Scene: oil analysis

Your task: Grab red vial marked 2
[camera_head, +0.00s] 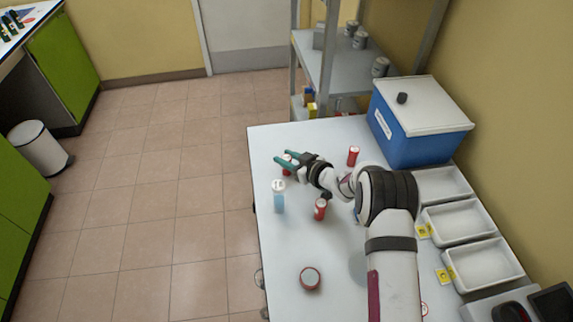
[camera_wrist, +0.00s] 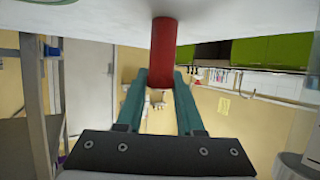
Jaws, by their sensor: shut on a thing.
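My gripper (camera_head: 281,163) has teal fingers and reaches to the left over the far left part of the white table. It is shut on a red vial (camera_head: 286,170), partly hidden by the fingers in the head view. In the wrist view, which looks upside down, the same red vial (camera_wrist: 162,52) stands between the teal fingertips (camera_wrist: 160,78) with its end against or close to the tabletop (camera_wrist: 90,15). No number can be read on it. Other red vials stand at the back (camera_head: 353,156) and middle (camera_head: 320,209) of the table.
A bottle of blue liquid (camera_head: 278,198) stands close in front of my gripper. A red-rimmed round container (camera_head: 310,279) is nearer the front. A blue box with a white lid (camera_head: 418,150) and white trays (camera_head: 458,222) line the right side. The front left tabletop is mostly clear.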

